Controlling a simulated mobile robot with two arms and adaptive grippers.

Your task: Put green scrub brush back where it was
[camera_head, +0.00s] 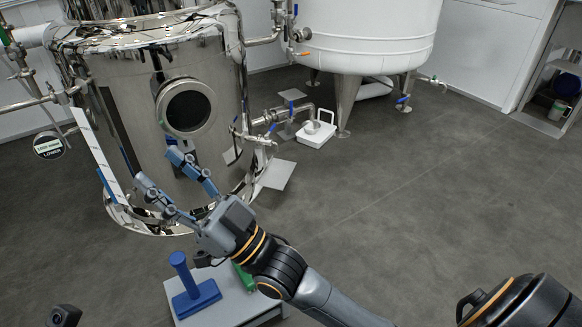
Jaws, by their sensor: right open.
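A green object (244,278), likely the green scrub brush, shows in the head view on a small grey-white stand (232,312). My right arm hides much of it, so its full shape cannot be told. My right gripper (157,168) is open, its blue-tipped fingers apart with nothing seen between them. It is in front of the steel tank's lower part, above and left of the stand.
A blue tool with an upright handle (196,293) stands on the stand. The shiny steel tank (120,75) is at left, a white tank (370,35) behind. A white tray (316,135) lies near pipes and valves. The floor (420,210) at right is clear.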

